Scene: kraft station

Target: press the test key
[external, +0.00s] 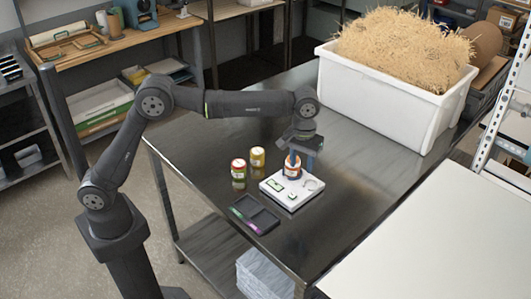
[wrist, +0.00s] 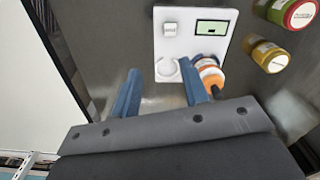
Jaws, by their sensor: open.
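A flat white test unit (external: 272,190) lies on the steel table, with a green display (external: 275,184). Its small square white key (external: 292,197) is at the front, also seen in the wrist view (wrist: 170,29) beside the display (wrist: 212,27). A round ring (wrist: 167,68) is on the unit too. A jar with an orange band (wrist: 209,74) stands at the unit's back corner, close to one finger. My gripper (wrist: 162,92) is open and empty between its blue fingers. In the external view my gripper (external: 301,161) is above the back of the unit, partly hiding the jar.
A red-lidded jar (external: 238,169) and a yellow-lidded jar (external: 258,157) stand left of the unit. A dark tray (external: 262,222) with a purple and green strip lies in front. A white bin (external: 380,108) of straw stands behind. Bare table lies to the right.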

